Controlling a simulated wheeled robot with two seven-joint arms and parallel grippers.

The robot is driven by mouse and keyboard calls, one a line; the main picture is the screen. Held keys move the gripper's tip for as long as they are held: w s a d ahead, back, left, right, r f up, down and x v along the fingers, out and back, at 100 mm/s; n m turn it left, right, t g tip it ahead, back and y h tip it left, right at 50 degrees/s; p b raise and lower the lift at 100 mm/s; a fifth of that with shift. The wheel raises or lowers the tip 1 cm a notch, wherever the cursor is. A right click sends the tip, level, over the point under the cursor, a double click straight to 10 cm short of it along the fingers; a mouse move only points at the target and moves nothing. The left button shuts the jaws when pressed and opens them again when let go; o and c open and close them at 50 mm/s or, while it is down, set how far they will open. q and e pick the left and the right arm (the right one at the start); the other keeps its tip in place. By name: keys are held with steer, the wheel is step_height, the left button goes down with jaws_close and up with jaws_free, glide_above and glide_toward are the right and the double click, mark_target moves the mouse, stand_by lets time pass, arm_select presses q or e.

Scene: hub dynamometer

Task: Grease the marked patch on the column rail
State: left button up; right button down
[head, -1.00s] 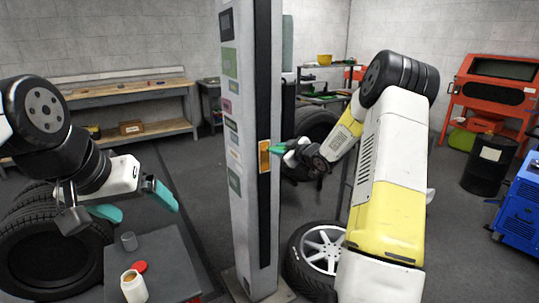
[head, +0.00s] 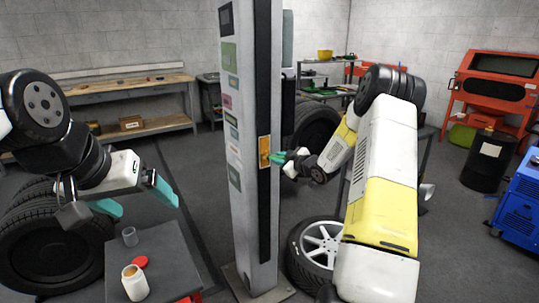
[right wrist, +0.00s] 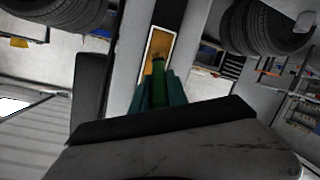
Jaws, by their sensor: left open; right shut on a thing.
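The marked patch (head: 264,151) is an orange rectangle with a pale border on the dark rail of the grey column (head: 245,240). It also shows in the right wrist view (right wrist: 165,42). My right gripper (head: 279,158) is at the patch's right side, shut on a slim green tool (right wrist: 159,90) with a dark tip, probably a brush. The tip overlaps the lower patch in the right wrist view; I cannot tell whether it touches. My left gripper (head: 135,200) is open and empty above the small table. An open white jar (head: 136,287) with brownish contents stands there.
Tyres stand at the left, and a wheel (head: 318,243) lies right of the column's foot. A workbench (head: 130,90) stands at the back left.

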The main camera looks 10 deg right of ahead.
steer(key=shift+f, duration=0.9)
steer(key=s+d, duration=0.2)
steer(key=s, duration=0.3)
steer(key=shift+s, duration=0.35)
steer(key=shift+s, duration=0.1)
steer(key=shift+s+d, duration=0.3)
steer(key=shift+s, duration=0.35)
steer(key=shift+s+d, duration=0.25)
steer(key=shift+s, duration=0.4)
